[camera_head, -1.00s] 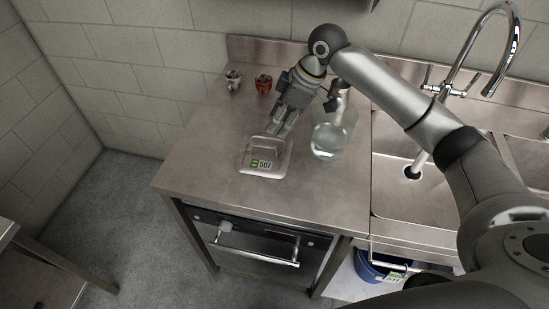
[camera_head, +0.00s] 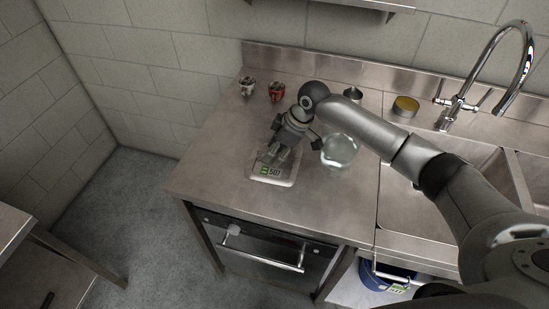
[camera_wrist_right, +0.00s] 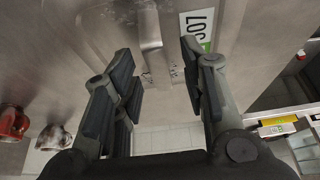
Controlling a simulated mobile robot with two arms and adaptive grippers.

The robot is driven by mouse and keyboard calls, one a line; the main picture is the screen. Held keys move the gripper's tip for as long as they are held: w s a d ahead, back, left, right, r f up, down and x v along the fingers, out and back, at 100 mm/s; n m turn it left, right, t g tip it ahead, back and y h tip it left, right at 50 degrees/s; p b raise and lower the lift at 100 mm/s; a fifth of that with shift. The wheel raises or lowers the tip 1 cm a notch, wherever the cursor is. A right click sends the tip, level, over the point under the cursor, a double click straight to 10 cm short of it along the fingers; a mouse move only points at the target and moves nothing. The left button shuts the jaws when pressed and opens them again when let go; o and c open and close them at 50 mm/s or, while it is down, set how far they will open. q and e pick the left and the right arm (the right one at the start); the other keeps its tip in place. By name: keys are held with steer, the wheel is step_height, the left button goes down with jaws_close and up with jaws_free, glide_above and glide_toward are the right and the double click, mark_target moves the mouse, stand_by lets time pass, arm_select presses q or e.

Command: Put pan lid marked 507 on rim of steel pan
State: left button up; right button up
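The pan lid marked 507 (camera_head: 287,182) is a small square steel lid with a green-and-white label, lying on the steel counter. My right gripper (camera_head: 272,157) is down over its far part and hides some of it. In the right wrist view the label (camera_wrist_right: 198,28) shows at the top, beside the right finger. My right gripper (camera_wrist_right: 160,80) is open there, with a wide gap between its fingers. A raised metal strip, perhaps the lid's handle (camera_wrist_right: 150,28), lies ahead of the gap. I cannot make out the steel pan. My left gripper is not in view.
A clear glass jar (camera_head: 339,152) stands close right of the gripper, partly under my arm. A blue bucket (camera_head: 385,277) sits below the sink.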

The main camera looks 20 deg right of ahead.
steer(key=shift+c, duration=0.3)
jaws_close()
steer(key=shift+r, duration=0.1)
steer(key=shift+r+b, duration=0.35)
steer(key=shift+r, duration=0.1)
step_height(320, 180, up, 2)
steer(key=shift+r+b, duration=0.1)
steer(key=shift+b, duration=0.5)
steer(key=s+r+b, duration=0.2)
steer(key=s+r, duration=0.7)
steer(key=s, duration=0.5)
steer(key=shift+r+b, duration=0.35)
steer(key=shift+b, duration=0.05)
